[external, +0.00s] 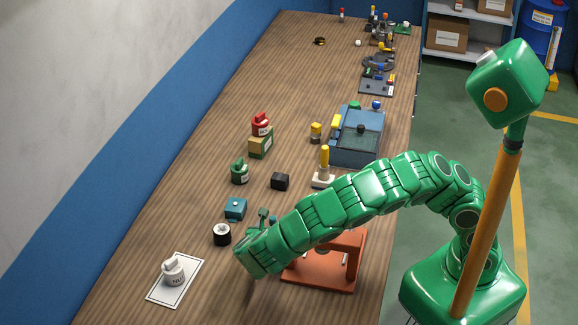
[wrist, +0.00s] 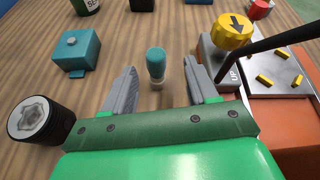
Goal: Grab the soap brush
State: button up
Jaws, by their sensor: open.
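A small upright object with a rounded teal top and a pale lower part, which looks like the soap brush (wrist: 156,66), stands on the wooden table between my fingers in the wrist view. In the external view only a bit of teal (external: 273,220) shows beside my gripper; the rest is hidden. My gripper (wrist: 160,72) is open, with one grey finger on each side of the teal object and a visible gap to each. In the external view my gripper (external: 262,225) reaches low over the table, left of the orange stand.
Left of the fingers are a blue box (wrist: 79,52) and a black-and-white cylinder (wrist: 40,120). Close to the right finger is a grey block with a yellow knob (wrist: 232,30), and an orange stand (external: 322,275).

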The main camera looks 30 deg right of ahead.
aim_at(272, 224)
jog(key=x, duration=0.4)
jog(key=shift+w+a, duration=0.15)
grip_shut()
